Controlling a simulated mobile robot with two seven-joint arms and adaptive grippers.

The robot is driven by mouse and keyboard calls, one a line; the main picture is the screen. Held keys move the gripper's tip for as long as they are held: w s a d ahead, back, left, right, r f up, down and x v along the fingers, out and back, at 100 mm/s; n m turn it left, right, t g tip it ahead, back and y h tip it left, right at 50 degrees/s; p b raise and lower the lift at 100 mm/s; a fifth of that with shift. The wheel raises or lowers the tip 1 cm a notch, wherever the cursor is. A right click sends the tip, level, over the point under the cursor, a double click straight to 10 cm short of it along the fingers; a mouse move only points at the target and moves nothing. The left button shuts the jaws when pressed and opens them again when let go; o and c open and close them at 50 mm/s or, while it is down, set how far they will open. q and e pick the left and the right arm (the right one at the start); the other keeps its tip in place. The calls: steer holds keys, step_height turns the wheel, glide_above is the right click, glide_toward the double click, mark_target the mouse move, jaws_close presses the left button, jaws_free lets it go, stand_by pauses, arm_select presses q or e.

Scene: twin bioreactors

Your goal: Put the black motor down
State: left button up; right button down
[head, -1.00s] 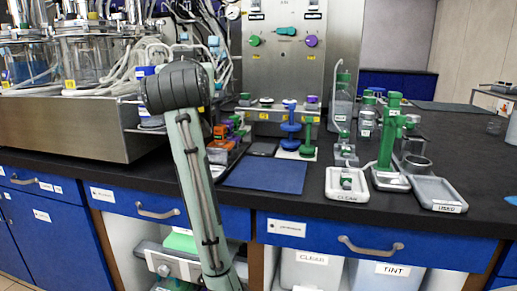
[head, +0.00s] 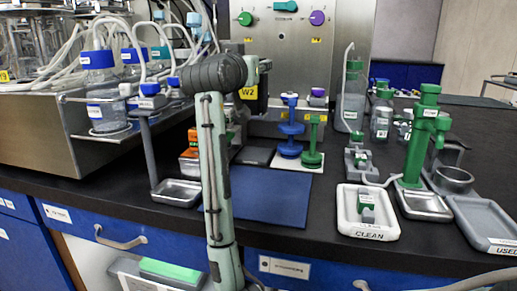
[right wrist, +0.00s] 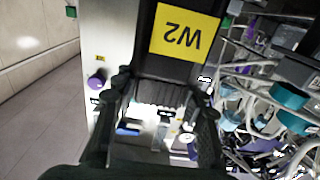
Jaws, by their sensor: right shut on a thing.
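The black motor (head: 262,88) with a yellow W2 label is held up in front of the steel panel, above the bench, in the head view. In the right wrist view the motor (right wrist: 180,68) fills the top middle, its W2 label upside down. My right gripper (right wrist: 160,98) is shut on it, with one finger on each side. In the head view my own arm hides most of this gripper. My left gripper is not in view.
A blue mat (head: 262,196) lies bare on the black bench below the motor. Blue and green stands (head: 312,150) are behind it. A white CLEAN tray (head: 368,228), a green stand (head: 419,140) and a grey USED tray (head: 485,222) are at right. Bottles and tubes crowd the left.

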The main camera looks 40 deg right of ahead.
mark_target(254, 107)
steer(key=shift+w+d+r, duration=0.15)
steer(key=shift+d, duration=0.1)
steer(key=shift+w+d+f, duration=0.1)
steer(key=shift+d+f, duration=0.05)
steer(key=shift+f, duration=0.1)
step_height(254, 107, down, 9)
steer(key=shift+r+b, duration=0.15)
steer(key=shift+b, duration=0.25)
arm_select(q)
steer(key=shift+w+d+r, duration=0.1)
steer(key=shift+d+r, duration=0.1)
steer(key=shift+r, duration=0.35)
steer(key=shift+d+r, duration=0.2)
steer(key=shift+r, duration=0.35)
arm_select(e)
steer(key=shift+f, duration=0.35)
steer(key=shift+f, duration=0.1)
steer(key=c, duration=0.9)
jaws_free()
steer(key=shift+f, duration=0.15)
